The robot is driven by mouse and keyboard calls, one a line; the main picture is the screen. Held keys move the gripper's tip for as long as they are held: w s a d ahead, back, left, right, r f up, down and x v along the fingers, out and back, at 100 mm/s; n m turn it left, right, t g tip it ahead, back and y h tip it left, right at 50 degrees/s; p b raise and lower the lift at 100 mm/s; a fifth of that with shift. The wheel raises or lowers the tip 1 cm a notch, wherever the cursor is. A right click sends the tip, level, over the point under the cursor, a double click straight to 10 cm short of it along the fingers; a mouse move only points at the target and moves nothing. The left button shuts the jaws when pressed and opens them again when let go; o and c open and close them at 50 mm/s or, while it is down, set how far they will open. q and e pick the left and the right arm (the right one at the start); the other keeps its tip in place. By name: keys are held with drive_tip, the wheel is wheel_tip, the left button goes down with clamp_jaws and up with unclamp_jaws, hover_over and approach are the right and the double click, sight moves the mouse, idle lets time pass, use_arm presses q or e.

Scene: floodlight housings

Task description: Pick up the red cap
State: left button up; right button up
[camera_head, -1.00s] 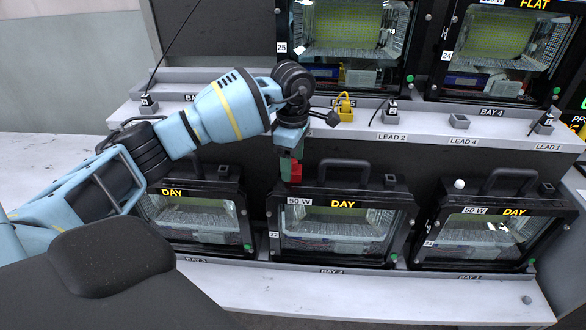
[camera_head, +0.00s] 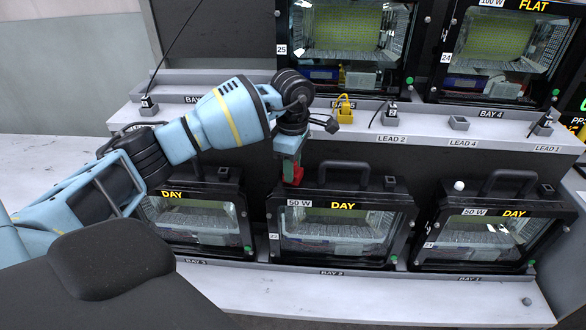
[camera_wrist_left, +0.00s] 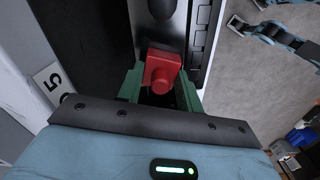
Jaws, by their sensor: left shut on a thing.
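The red cap (camera_head: 298,175) is at the tip of my left gripper (camera_head: 289,166), just above the top left edge of the middle 50 W floodlight housing (camera_head: 345,235). In the left wrist view the red cap (camera_wrist_left: 162,70) sits between the green fingers (camera_wrist_left: 160,92), which are shut on it. I cannot tell from these views whether the cap touches the housing.
More housings stand left (camera_head: 195,222) and right (camera_head: 478,238) on the lower shelf. A yellow plug part (camera_head: 345,109) and lead sockets line the ledge above. A white ball-shaped knob (camera_head: 459,185) tops the right housing. The front of the bench (camera_head: 330,295) is mostly clear.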

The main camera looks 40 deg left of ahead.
use_arm(q)
drive_tip(key=shift+r, duration=0.1)
drive_tip(key=shift+r, duration=0.5)
wheel_tip(320, 180, up, 3)
drive_tip(key=shift+f, duration=0.2)
drive_tip(key=s+d, duration=0.2)
drive_tip(key=s, duration=0.5)
drive_tip(key=s+d+r, duration=0.1)
drive_tip(key=s+d, duration=0.1)
drive_tip(key=s, duration=0.6)
drive_tip(key=shift+s+d+b, duration=0.15)
drive_tip(key=shift+d+b, duration=0.2)
drive_tip(key=shift+b, duration=0.1)
